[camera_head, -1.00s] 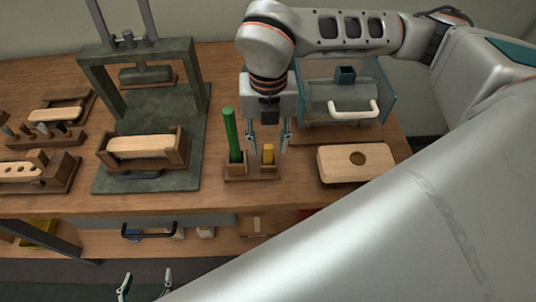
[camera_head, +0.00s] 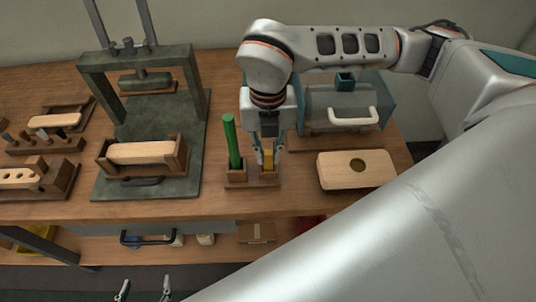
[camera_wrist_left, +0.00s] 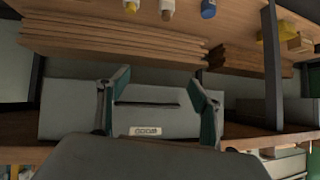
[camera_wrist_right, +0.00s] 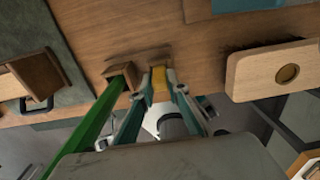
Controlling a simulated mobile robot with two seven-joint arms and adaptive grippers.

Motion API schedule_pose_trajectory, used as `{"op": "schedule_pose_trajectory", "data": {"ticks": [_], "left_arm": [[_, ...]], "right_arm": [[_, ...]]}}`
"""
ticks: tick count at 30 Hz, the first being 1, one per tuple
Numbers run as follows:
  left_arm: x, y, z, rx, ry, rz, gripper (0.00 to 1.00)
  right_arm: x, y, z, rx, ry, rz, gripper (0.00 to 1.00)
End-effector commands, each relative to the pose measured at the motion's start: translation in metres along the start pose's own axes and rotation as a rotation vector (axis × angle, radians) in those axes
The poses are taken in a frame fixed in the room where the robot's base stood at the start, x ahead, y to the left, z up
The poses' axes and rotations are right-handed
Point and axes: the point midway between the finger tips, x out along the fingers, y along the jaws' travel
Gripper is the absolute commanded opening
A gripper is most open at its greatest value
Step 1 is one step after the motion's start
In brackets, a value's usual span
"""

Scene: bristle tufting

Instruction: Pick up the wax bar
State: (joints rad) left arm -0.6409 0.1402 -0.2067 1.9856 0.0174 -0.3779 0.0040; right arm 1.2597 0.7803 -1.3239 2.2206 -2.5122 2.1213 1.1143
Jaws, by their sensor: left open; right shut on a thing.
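The yellow wax bar (camera_head: 268,158) stands upright in the right socket of a small wooden holder (camera_head: 237,179). My right gripper (camera_head: 268,163) reaches down from above and is shut on the wax bar. In the right wrist view the wax bar (camera_wrist_right: 160,84) sits between the two fingers, with its lower end at the holder. A green stick (camera_head: 231,141) stands in the holder's left socket, beside the gripper. My left gripper (camera_head: 144,290) is open and empty, low at the front edge of the head view. It also shows in the left wrist view (camera_wrist_left: 157,95), facing the shelf under the table.
A press (camera_head: 150,110) with a wooden block (camera_head: 140,153) in a cradle stands to the left. A pale block with a round hole (camera_head: 355,169) lies to the right. A clear-fronted box with a white handle (camera_head: 353,116) stands behind it. Racks of small parts lie far left.

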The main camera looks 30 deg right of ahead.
Motion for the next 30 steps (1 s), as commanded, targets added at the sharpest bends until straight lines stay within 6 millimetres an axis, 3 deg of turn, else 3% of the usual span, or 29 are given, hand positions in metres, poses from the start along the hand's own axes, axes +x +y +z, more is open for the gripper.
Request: {"op": "schedule_pose_trajectory", "data": {"ticks": [8,21,30], "left_arm": [[-0.001,-0.001,-0.004,-0.001,0.004,0.0,0.65],[-0.004,0.001,-0.009,-0.01,0.007,0.004,0.65],[-0.006,0.003,-0.005,-0.013,-0.002,0.007,0.65]], "right_arm": [[-0.031,0.001,0.001,0.0,-0.004,0.003,0.0],[-0.144,0.001,0.001,0.0,-0.007,0.005,0.0],[-0.19,0.0,0.0,0.0,-0.003,0.001,0.0]]}}
